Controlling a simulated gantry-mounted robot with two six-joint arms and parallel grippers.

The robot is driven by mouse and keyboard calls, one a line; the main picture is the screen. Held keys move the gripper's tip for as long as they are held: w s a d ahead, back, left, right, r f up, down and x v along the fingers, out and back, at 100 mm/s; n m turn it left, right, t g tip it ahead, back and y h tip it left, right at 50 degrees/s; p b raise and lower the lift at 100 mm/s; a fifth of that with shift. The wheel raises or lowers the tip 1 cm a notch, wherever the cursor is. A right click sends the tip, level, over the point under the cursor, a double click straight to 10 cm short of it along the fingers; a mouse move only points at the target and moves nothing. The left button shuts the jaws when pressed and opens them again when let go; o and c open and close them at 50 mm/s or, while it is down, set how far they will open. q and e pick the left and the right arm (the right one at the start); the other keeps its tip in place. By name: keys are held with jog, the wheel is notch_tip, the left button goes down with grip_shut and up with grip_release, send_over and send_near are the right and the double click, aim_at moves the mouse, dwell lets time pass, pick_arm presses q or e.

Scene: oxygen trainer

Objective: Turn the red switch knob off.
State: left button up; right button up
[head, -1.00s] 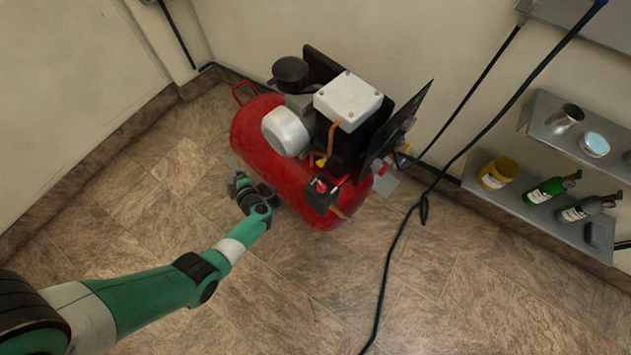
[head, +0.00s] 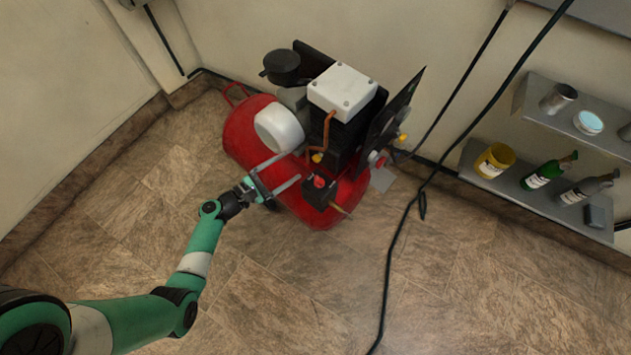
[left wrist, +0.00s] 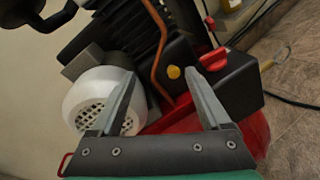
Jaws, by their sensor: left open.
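The red switch knob (head: 319,182) sits on top of a small black box (head: 322,194) at the front of the red compressor (head: 240,132). In the left wrist view the red knob (left wrist: 214,59) shows just beyond and right of the right fingertip, on the black box (left wrist: 236,85). My left gripper (head: 291,167) is open and empty, its two fingers pointing toward the compressor. In the left wrist view my left gripper (left wrist: 160,75) has its fingers spread wide, with a gap visible between finger and knob. My right gripper is not in view.
The compressor carries a white motor cover (head: 278,127), a copper pipe (head: 328,128) and a black upright panel (head: 395,120). A black cable (head: 387,270) runs over the floor on the right. Wall shelves (head: 530,203) hold bottles and a yellow tub. The floor in front is clear.

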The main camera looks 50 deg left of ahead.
aim_at(318, 181)
pick_arm(q)
jog(key=s+d+f+n+h+b, duration=0.1)
jog(key=s+d+f+n+h, duration=0.1)
jog(key=s+d+f+n, duration=0.3)
jog(key=shift+t, duration=0.5)
jog(key=w+d+b, duration=0.1)
jog(key=w, duration=0.2)
jog(key=w+r+b, duration=0.1)
jog(key=w, duration=0.3)
jog(key=w+d+b, duration=0.1)
jog(key=w, duration=0.3)
jog(key=shift+w+d+r, duration=0.15)
jog(key=shift+d, duration=0.2)
pick_arm(e)
notch_tip(318, 181, down, 6)
jog(key=shift+s+d+h, duration=0.3)
jog(key=shift+d, duration=0.15)
pick_arm(q)
jog(key=shift+c, duration=0.3)
jog(key=c, duration=1.2)
jog(key=shift+y, duration=0.3)
grip_shut()
pick_arm(e)
jog(key=shift+f, duration=0.1)
